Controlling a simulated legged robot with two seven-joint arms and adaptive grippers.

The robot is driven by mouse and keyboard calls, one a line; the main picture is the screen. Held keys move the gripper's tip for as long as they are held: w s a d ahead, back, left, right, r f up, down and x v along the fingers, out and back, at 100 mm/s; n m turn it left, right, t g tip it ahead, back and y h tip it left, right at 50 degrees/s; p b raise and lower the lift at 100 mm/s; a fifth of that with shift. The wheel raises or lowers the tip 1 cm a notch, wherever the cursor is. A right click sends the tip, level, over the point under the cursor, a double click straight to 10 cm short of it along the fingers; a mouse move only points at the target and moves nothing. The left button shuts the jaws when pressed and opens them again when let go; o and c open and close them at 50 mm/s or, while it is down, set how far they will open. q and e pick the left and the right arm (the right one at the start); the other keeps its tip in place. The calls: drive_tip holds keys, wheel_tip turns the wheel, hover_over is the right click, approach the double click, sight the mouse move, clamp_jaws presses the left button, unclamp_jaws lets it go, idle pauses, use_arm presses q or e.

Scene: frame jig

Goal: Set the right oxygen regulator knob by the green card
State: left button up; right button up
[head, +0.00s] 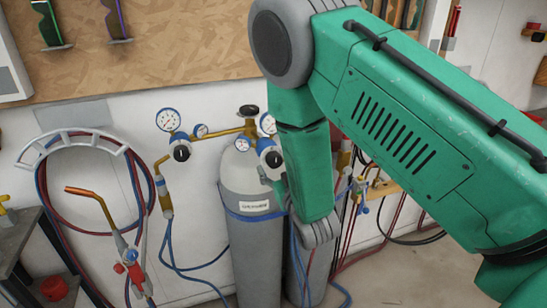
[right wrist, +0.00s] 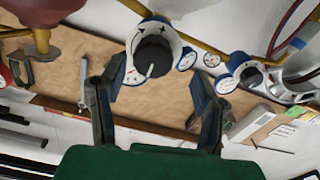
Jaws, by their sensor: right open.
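The right oxygen regulator knob (head: 273,158) is black in a white and blue housing, above the grey cylinder. In the right wrist view the knob (right wrist: 152,57) shows its face, with a white pointer line aimed down the picture. My right gripper (right wrist: 152,92) is open, its dark fingers to either side below the knob, apparently not touching it. In the head view my green right arm hides much of the right gripper (head: 270,174). I cannot make out a green card for certain; the arm covers part of the board. My left gripper is not in view.
The left regulator, with its own black knob (head: 182,153) and gauges, is on the left. The grey cylinder (head: 250,255) stands below the regulators. A torch (head: 125,250) and a hose coil (head: 85,165) are at left. Hoses hang beside the cylinder.

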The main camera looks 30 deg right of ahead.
sight(276, 162)
drive_tip(key=shift+w+r, duration=0.15)
drive_tip(key=shift+w, duration=1.1)
drive_tip(key=shift+w+d+f, duration=0.2)
drive_tip(key=shift+w+d, duration=0.1)
drive_tip(key=shift+d, duration=0.25)
drive_tip(key=shift+w+d+f, duration=0.15)
drive_tip(key=shift+w+d, duration=0.15)
drive_tip(key=shift+d, duration=0.2)
drive_tip(key=shift+d+f, duration=0.1)
drive_tip(key=shift+d, duration=0.35)
drive_tip(key=shift+a, duration=0.1)
drive_tip(key=c, duration=0.4)
drive_tip(key=shift+a, duration=0.35)
drive_tip(key=c, duration=0.7)
drive_tip(key=shift+w+a+r, duration=0.15)
drive_tip(key=shift+a+r, duration=0.05)
drive_tip(key=shift+a, duration=0.25)
drive_tip(key=shift+c, duration=0.3)
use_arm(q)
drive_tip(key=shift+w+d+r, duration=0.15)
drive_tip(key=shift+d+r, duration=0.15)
use_arm(e)
drive_tip(key=shift+d, duration=0.35)
